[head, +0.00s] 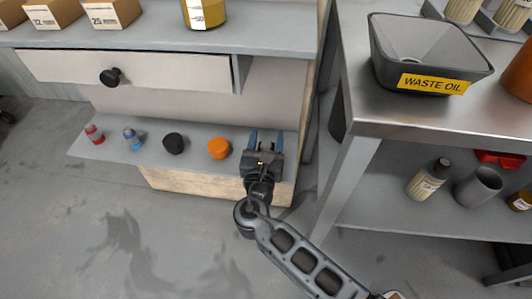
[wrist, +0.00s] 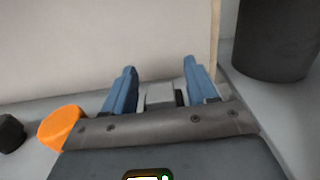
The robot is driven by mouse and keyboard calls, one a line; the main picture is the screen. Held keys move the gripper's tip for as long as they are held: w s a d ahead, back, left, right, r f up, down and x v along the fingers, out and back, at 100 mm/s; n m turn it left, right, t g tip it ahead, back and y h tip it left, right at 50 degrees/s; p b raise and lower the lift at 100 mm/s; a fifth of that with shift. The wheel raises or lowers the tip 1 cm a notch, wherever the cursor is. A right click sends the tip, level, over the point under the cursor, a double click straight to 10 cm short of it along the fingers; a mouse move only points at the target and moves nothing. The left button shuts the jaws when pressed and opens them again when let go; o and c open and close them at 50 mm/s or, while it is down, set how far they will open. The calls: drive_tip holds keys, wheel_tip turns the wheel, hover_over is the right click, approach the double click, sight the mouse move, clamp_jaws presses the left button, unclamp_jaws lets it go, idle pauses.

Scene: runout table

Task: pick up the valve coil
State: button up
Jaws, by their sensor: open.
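A small light grey block with a dark part (wrist: 160,96), which looks like the valve coil, shows between my fingers in the wrist view. In the head view my gripper covers its place, and I cannot make it out clearly there. My gripper (head: 265,142) is over the right end of the low grey shelf (head: 205,135). Its two blue fingers stand apart, one on each side of the block, in the wrist view (wrist: 160,75). I cannot tell whether either finger touches it.
An orange knob (head: 219,148) lies just left of my gripper. Farther left are a black knob (head: 174,143), a blue item (head: 132,139) and a red item (head: 94,134). A drawer (head: 160,72) is above the shelf. A metal table (head: 400,124) stands to the right.

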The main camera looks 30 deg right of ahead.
drive_tip(key=shift+w+d, duration=0.1)
clamp_jaws()
idle(0.5)
